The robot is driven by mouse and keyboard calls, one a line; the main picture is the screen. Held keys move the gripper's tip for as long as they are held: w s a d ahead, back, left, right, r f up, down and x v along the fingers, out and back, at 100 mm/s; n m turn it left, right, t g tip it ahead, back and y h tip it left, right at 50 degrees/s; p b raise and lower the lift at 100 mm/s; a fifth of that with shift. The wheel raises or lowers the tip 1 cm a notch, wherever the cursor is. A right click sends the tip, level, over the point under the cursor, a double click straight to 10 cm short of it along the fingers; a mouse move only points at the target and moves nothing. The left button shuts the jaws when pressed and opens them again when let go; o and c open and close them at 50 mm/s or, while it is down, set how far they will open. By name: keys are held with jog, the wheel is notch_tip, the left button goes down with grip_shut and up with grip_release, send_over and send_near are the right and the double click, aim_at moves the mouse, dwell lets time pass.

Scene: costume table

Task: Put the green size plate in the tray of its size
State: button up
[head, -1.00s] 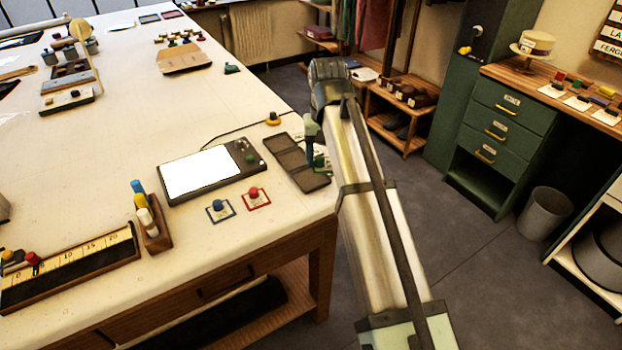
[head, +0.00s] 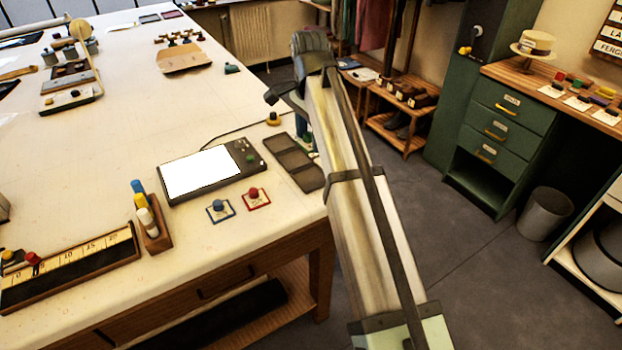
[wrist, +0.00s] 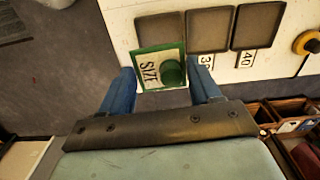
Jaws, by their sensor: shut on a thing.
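The green size plate (wrist: 150,68), with a round green knob and the word SIZE, is between the blue fingers of my gripper (wrist: 163,80) in the wrist view. My gripper is shut on it. Three dark shallow trays stand in a row just beyond the plate: a left tray (wrist: 158,28), a middle tray (wrist: 208,27) and a right tray (wrist: 256,25). The right tray's label reads 40; the middle label is partly hidden, and the left one is not visible. The plate overlaps the left tray's near edge in the picture. The tray row (head: 293,162) lies at the table's right edge in the head view.
A scale-like device with a white screen (head: 200,172) is left of the trays. Blue (head: 220,208) and red (head: 256,197) knobbed plates lie in front. The white table (head: 110,185) ends at the right, with floor beyond.

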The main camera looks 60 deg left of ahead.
jog(key=shift+f+m, duration=0.25)
jog(key=shift+m, duration=0.05)
send_near(311, 181)
jog(key=shift+a+f, duration=0.2)
jog(key=shift+f, duration=1.1)
jog(key=shift+a+f, duration=0.15)
jog(key=shift+f, duration=1.15)
jog(key=shift+f, duration=0.6)
jog(key=o, duration=1.1)
jog(key=shift+d+f, duration=0.15)
jog(key=shift+d, duration=0.1)
jog(key=shift+d+f, duration=0.1)
jog(key=shift+d, duration=0.05)
jog(key=r, duration=1.3)
jog(key=shift+a+r, duration=0.35)
jog(key=shift+a, duration=0.05)
jog(key=shift+w, duration=0.1)
